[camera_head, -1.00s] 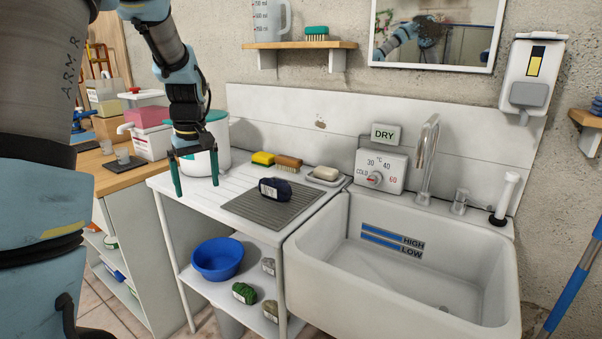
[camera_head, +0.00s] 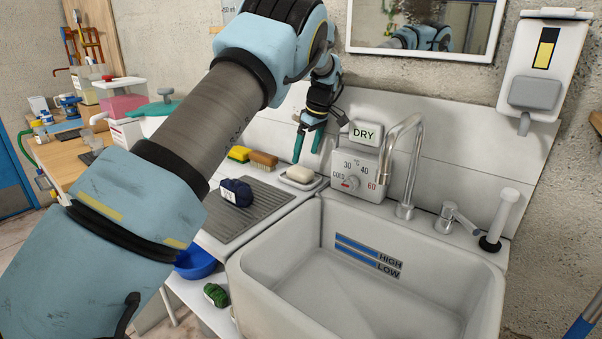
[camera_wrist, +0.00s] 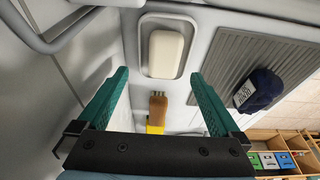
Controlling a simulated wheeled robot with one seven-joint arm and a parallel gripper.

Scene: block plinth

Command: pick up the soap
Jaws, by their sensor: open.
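The soap (camera_head: 299,173) is a cream bar lying in a pale soap dish (camera_head: 303,184) at the back of the counter, left of the tap. In the wrist view the soap (camera_wrist: 166,54) lies in its dish (camera_wrist: 147,68), ahead of the fingertips and between their lines. My gripper (camera_head: 309,147) is open and empty, with its green fingers pointing down just above and behind the soap. In the wrist view my gripper (camera_wrist: 160,75) shows its two green fingers spread apart. Nothing is between them at the tips.
A dark blue labelled bundle (camera_head: 236,192) lies on the grey ribbed mat (camera_head: 262,207). A wooden brush (camera_head: 263,160) and a yellow sponge (camera_head: 239,153) lie left of the soap. The DRY sign (camera_head: 365,133), temperature dial (camera_head: 352,182) and tap (camera_head: 405,165) stand to the right, above the sink (camera_head: 300,262).

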